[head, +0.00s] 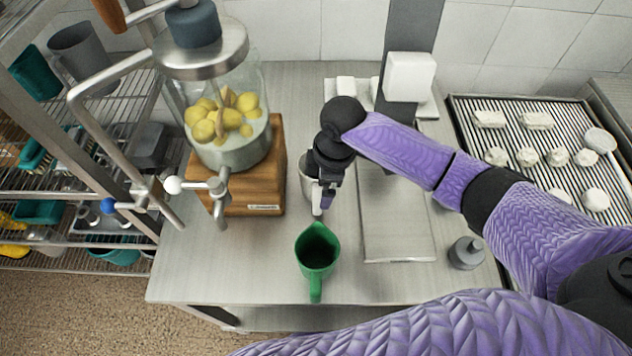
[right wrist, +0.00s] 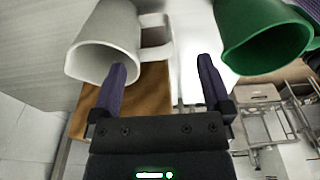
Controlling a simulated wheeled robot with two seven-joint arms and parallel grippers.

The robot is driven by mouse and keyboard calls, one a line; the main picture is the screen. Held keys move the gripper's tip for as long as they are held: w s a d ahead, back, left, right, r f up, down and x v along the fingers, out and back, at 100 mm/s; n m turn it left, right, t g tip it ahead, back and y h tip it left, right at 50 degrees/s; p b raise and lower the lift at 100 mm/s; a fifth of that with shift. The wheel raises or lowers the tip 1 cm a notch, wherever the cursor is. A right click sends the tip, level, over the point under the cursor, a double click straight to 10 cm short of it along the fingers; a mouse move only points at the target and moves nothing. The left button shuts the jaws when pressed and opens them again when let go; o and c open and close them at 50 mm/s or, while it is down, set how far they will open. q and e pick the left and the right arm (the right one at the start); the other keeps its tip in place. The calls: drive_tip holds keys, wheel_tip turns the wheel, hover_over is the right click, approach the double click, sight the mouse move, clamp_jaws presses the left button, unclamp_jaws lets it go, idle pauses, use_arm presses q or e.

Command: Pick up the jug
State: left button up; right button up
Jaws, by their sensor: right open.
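A green jug (head: 317,248) stands upright near the front of the steel table, its handle toward me. It also shows at the upper right of the right wrist view (right wrist: 262,40). A pale grey jug or mug (head: 306,182) stands behind it, partly hidden by my gripper. In the right wrist view the grey vessel (right wrist: 100,45) is at the upper left, its handle pointing right into the space ahead of the fingers. My right gripper (head: 322,204) is open and empty, beside the grey vessel and behind the green jug. My left gripper is out of view.
A glass dispenser with lemons (head: 228,115) on a wooden base (head: 262,170) stands left of the gripper. A scale with a steel plate (head: 397,225) and a grey weight-like object (head: 466,253) lie right. A ribbed tray (head: 535,135) holds several white pieces. The table front-left is clear.

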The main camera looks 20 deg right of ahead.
sight(318, 192)
drive_tip(key=f, duration=0.3)
drive_tip(key=a+f+b, duration=0.1)
drive_tip(key=shift+w+a+f, duration=0.1)
drive_tip(key=shift+w+f, duration=0.05)
drive_tip(key=shift+w, duration=0.15)
clamp_jaws()
